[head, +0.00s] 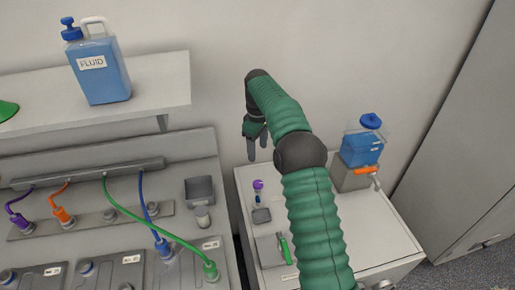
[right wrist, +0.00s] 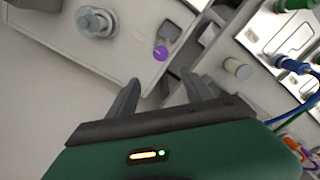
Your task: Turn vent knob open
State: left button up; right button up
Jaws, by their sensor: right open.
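A grey round knob-like fitting (right wrist: 95,22) stands on the white cabinet top in the right wrist view; I cannot tell for sure that it is the vent knob. In the head view I cannot make it out, and my right arm covers part of that top. My right gripper (head: 257,155) is open and empty, pointing down above the back left of the cabinet. In the right wrist view its fingers (right wrist: 161,78) are spread apart. The grey fitting lies beyond them to the upper left, apart from them. My left gripper is not in view.
The white cabinet top (head: 395,240) carries a purple-topped item (head: 258,184), a green-handled tool (head: 285,248) and a blue tank (head: 362,148) with an orange lever (head: 366,171). A bench with cables (head: 150,215) stands left. A shelf (head: 150,100) holds a fluid jug (head: 98,70).

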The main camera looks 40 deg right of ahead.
jog(key=d+f+m+t+h+b, duration=0.1)
jog(key=d+f+t+h+b, duration=0.15)
jog(key=d+f, duration=0.5)
jog(key=d+f+m+t+h+b, duration=0.15)
jog(key=d+f+h+b, duration=0.25)
jog(key=d, duration=0.6)
jog(key=n+t+y+b, duration=0.2)
jog(key=t+y+b, duration=0.9)
jog(key=t+b, duration=0.25)
send_near(254, 182)
jog(key=shift+h, duration=0.25)
jog(key=x, duration=1.1)
jog(key=shift+w+d+f, duration=0.15)
jog(key=shift+w+f, duration=0.15)
jog(key=shift+f, duration=0.1)
